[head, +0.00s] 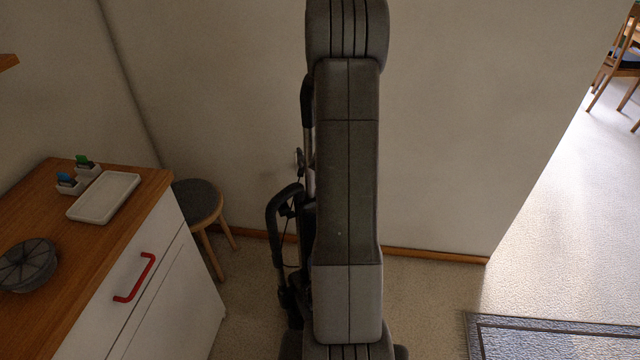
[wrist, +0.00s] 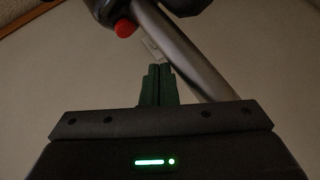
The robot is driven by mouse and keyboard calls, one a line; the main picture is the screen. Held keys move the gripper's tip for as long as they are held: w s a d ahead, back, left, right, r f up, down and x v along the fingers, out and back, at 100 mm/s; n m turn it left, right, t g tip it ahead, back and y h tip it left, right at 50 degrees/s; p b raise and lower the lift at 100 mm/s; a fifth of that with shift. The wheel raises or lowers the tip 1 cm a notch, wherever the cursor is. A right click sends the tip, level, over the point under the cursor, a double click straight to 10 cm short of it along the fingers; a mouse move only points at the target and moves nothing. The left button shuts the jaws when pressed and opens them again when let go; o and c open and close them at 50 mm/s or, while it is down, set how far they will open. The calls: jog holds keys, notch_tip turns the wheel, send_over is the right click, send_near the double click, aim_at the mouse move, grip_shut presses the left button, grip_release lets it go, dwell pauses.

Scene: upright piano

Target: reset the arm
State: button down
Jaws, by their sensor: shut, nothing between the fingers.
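My arm stands upright and folded in the middle of the head view, in front of the wall. My gripper (wrist: 158,84) shows in the wrist view with its dark green fingers close together and nothing held between them. A grey tube and a red-tipped part lie just beyond the fingers in that view; whether they touch cannot be told. I cannot make out the fingers in the head view.
A wooden-topped white cabinet (head: 150,300) with a red handle (head: 135,277) is at left. It bears a white tray (head: 104,197), two small holders and a grey round bowl-like object (head: 27,265). A stool (head: 197,203) stands beside it. Open floor (head: 560,220) and a rug (head: 550,340) are at right.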

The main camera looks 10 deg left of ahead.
jog(key=shift+r+p, duration=0.45)
jog(key=shift+r, duration=0.35)
jog(key=shift+f, duration=0.1)
jog(key=shift+f, duration=0.15)
